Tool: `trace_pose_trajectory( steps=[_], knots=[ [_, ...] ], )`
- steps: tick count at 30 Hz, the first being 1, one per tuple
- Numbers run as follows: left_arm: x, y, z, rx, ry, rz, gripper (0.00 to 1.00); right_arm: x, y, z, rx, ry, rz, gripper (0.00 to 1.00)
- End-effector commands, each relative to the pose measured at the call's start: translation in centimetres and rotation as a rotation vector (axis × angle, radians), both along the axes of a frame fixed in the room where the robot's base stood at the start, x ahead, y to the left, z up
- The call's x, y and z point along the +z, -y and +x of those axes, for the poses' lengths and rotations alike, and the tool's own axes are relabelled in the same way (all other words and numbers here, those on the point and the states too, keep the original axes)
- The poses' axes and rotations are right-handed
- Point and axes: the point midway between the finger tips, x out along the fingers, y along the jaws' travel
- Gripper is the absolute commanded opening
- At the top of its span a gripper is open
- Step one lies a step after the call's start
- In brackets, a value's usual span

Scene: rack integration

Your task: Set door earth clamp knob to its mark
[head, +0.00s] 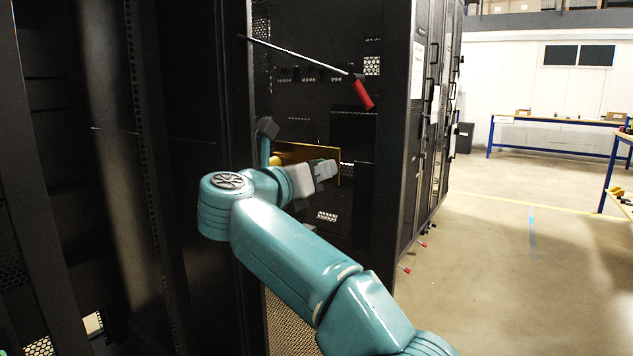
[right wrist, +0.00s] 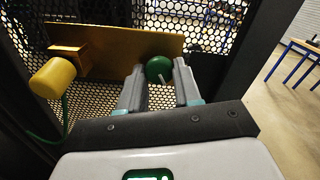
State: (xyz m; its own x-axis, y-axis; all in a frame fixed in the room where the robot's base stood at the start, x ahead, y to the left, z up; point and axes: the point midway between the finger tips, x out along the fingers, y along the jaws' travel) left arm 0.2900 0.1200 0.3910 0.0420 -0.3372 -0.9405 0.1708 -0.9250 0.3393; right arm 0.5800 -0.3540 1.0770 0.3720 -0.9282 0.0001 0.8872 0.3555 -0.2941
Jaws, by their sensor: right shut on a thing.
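The green knob (right wrist: 158,69) sits in front of a brass-yellow plate (right wrist: 110,50) in the right wrist view, with a thin pale pointer line on it. My right gripper (right wrist: 159,74) has one finger on each side of the knob and is shut on it. In the head view my right gripper (head: 326,171) is at the yellow plate (head: 328,153) inside the rack door area, and the knob is hidden there. I cannot make out the knob's mark. A yellow cylinder (right wrist: 52,77) with a green cable (right wrist: 65,112) is left of the knob. My left gripper is not seen.
Perforated black mesh (right wrist: 220,30) lies behind the plate. A rod with a red grip (head: 362,95) slants above my right gripper in the head view. Black rack cabinets (head: 400,130) stand to the right. The floor (head: 510,240) beyond is open, with blue-legged benches (head: 555,121) further back.

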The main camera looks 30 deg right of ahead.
Motion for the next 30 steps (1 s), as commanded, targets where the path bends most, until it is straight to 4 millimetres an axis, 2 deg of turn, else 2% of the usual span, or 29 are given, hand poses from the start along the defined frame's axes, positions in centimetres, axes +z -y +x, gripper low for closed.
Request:
trace_pose_trajectory(
  steps=[12,30],
  knots=[
    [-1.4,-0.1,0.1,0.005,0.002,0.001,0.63,0.2,0.0,0.1,0.004,0.262,0.098,0.03],
    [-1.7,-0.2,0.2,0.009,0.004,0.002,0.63,0.3,0.0,0.1,0.004,0.344,0.132,0.03]
  ],
)
